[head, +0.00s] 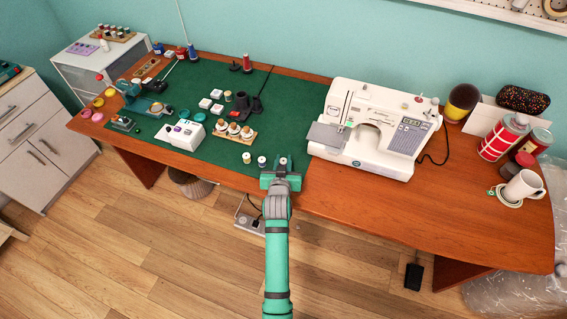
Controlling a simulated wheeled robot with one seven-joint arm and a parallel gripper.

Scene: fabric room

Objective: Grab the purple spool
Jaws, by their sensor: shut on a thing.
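My gripper (281,174) is at the front edge of the green mat, at the end of my green arm. It is shut on a small spool (283,161), whose pale top shows between the fingers. Its thread colour is mostly hidden, so I cannot tell whether it is purple. Two similar small spools, one (262,161) close on the left and one (246,157) further left, stand upright on the mat, apart from my gripper.
A wooden rack (233,134) with several spools stands behind and left. A white box (181,135) is further left. The white sewing machine (374,130) stands to the right. The table's front right (380,210) is bare.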

